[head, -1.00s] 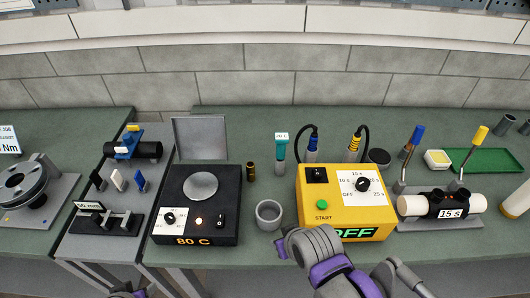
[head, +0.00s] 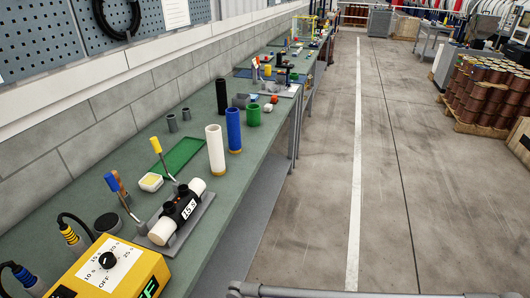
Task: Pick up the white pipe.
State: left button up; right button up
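A white pipe (head: 215,150) stands upright on the green bench top, with a tan ring at its foot. A blue pipe (head: 233,130) stands upright to its right, a little farther along the bench. Neither of my grippers is in view.
The yellow control box (head: 115,272) is at lower left. Open floor (head: 320,170) lies right of the bench.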

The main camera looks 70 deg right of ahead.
aim_at(214, 134)
jog(key=z, duration=2.15)
jog(key=i+l, duration=0.6)
jog(key=i+l+u, duration=0.55)
jog(key=i+l, duration=0.15)
jog(key=l, duration=0.2)
